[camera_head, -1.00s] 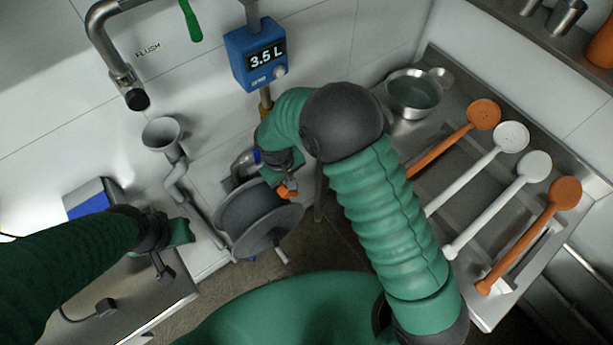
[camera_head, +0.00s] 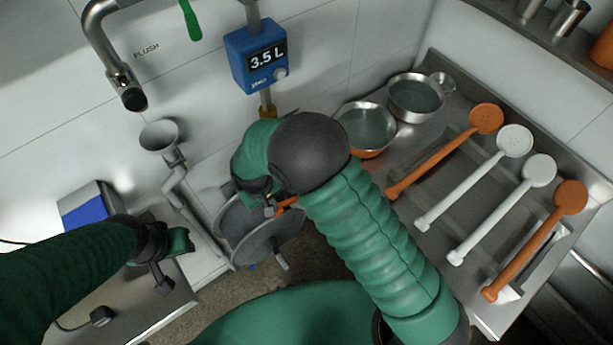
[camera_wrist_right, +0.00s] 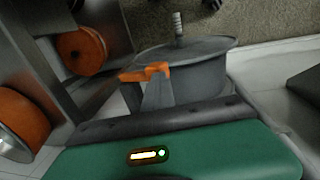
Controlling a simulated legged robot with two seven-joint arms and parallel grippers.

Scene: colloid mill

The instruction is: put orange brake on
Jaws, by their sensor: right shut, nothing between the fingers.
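The orange brake lever (camera_head: 287,204) sits on the rim of the grey reel (camera_head: 270,240), low in the middle of the head view. The lever also shows in the right wrist view (camera_wrist_right: 147,72), lying across the near face of the reel (camera_wrist_right: 200,80). My right gripper (camera_head: 268,208) is at the top of the reel, close beside the lever, shut and empty. My right arm hides part of the reel and lever. Whether the gripper touches the lever I cannot tell. My left gripper (camera_head: 170,265) hangs over the left bench, its jaws unclear.
Two steel bowls (camera_head: 415,97) and several orange and white ladles (camera_head: 480,185) lie on the right counter. A blue meter reading 3.5 L (camera_head: 258,57) hangs on the wall. A funnel on a pipe (camera_head: 160,135) stands left of the reel.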

